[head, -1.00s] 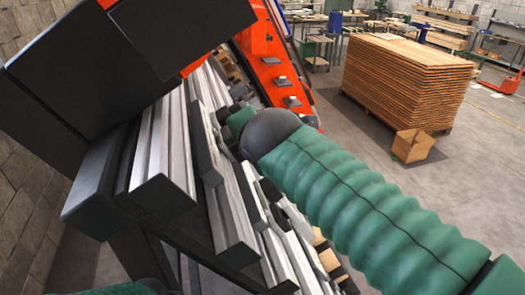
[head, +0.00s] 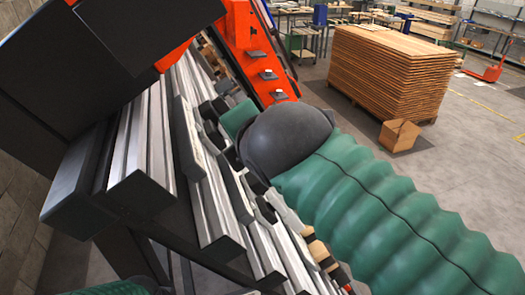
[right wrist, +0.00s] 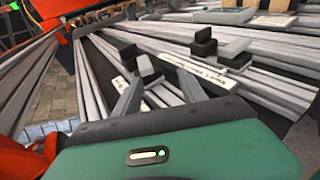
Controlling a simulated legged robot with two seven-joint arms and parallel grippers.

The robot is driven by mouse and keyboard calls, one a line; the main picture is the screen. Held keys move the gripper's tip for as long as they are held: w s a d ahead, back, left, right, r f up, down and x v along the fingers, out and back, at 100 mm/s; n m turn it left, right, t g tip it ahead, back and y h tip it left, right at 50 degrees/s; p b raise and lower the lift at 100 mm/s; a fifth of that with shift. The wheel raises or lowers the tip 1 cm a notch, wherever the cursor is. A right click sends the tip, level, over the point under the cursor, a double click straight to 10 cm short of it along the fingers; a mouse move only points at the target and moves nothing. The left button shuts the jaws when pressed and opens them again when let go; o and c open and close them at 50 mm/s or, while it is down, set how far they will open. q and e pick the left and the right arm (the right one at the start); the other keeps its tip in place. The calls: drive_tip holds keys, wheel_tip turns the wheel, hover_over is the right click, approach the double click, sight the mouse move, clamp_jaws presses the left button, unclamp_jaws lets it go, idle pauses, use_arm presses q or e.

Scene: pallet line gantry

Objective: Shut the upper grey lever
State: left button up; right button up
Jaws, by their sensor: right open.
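In the right wrist view my right gripper (right wrist: 158,82) is open, its two grey fingers spread over the aluminium rails with nothing held between them. A small grey block (right wrist: 145,65) shows just beyond the fingertips. Farther right, a grey lever-like piece (right wrist: 236,46) sits on a dark base, beside a black one (right wrist: 203,33). I cannot tell which piece is the upper grey lever, or whether it is open. In the head view my dark round wrist hides most of the right gripper and the rails beneath it. My left gripper is out of view.
Long aluminium rails (head: 150,140) run close together under the gripper, with labelled white strips (right wrist: 195,70) among them. Dark panels (head: 110,60) stand at upper left and an orange frame (head: 250,50) behind. A timber stack (head: 388,75) and carton (head: 400,134) stand on the open floor.

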drive_tip(key=s+d+f+b+v, duration=0.1)
drive_tip(key=b+v, duration=0.5)
drive_tip(key=v, duration=0.3)
drive_tip(key=shift+s, duration=0.2)
idle(0.4)
drive_tip(key=shift+w+f, duration=0.1)
